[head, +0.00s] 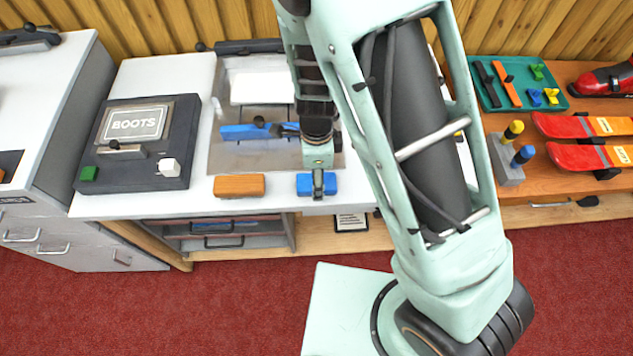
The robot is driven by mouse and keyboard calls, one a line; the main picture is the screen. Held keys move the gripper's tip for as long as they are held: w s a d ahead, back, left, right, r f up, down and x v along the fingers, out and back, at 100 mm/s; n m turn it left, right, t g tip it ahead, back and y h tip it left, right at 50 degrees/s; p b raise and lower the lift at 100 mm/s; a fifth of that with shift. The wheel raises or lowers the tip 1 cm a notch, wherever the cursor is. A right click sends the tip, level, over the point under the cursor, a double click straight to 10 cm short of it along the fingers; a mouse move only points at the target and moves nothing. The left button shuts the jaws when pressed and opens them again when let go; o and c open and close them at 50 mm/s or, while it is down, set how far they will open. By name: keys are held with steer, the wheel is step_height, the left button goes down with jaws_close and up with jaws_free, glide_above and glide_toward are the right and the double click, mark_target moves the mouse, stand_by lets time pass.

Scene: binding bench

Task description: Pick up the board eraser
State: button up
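A small blue block (332,184) lies near the front edge of the white bench top (225,205). It may be the board eraser. A wooden-brown block (238,186) of similar size lies to its left; I cannot tell for certain which of the two is the eraser. My gripper (318,188) points down at the blue block, its fingers in front of the block's middle. The fingers are seen edge-on, so their opening and any contact are unclear. They hide part of the blue block.
A dark panel with a BOOTS plate (134,123) sits at left. A longer blue bar (240,132) lies on the metal plate (225,160) behind the blocks. At right, a wooden table (545,180) holds a green tray (494,98), short skis (578,157) and a grey holder (508,165).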

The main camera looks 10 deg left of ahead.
step_height(320, 180, down, 2)
steer(key=shift+f, duration=0.2)
steer(key=c, duration=1.2)
steer(key=shift+r, duration=0.1)
steer(key=shift+c, duration=0.2)
